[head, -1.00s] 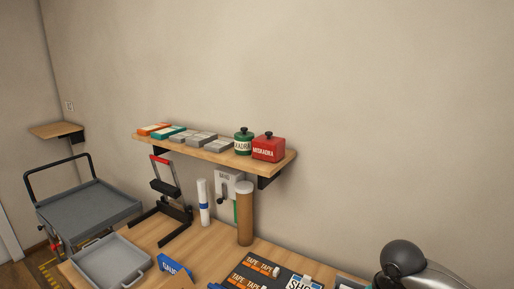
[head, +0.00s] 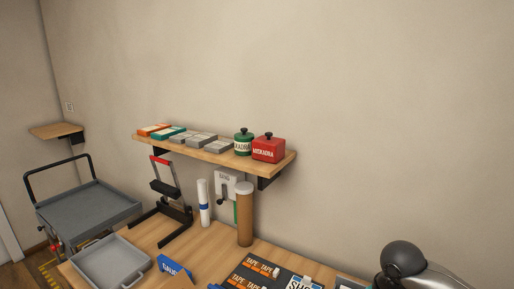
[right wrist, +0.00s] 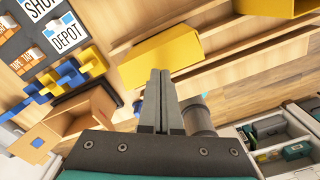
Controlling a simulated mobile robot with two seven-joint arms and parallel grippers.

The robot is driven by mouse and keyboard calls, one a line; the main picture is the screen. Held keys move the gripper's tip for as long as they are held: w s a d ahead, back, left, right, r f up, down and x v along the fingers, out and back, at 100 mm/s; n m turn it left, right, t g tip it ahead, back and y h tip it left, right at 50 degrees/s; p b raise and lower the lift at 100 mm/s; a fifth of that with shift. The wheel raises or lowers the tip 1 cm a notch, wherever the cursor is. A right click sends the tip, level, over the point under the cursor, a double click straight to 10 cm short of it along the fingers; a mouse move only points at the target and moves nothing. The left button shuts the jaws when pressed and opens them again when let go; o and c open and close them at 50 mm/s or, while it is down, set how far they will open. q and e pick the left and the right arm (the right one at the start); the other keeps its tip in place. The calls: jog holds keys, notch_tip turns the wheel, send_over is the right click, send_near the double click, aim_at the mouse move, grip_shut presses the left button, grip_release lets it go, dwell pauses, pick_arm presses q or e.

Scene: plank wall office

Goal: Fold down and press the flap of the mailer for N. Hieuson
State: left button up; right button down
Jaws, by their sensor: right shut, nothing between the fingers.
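No mailer with a readable name shows in either view, so I cannot tell where the one for N. Hieuson is or how its flap lies. My left gripper is not in view.
The bench (head: 205,241) carries a grey tray (head: 112,262), a blue sign (head: 174,270), a brown tube (head: 244,215) and a black tape board (head: 252,267). A shelf (head: 215,155) hangs above. An open cardboard box (right wrist: 85,108) and blue and yellow pieces lie left of my right gripper.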

jog(key=shift+f, duration=0.15)
jog(key=shift+f+b, duration=1.1)
jog(key=shift+f, duration=0.25)
jog(key=shift+r, duration=0.15)
notch_tip(320, 180, up, 8)
jog(key=p, duration=0.7)
jog(key=shift+s+f, duration=0.1)
jog(key=shift+f, duration=0.1)
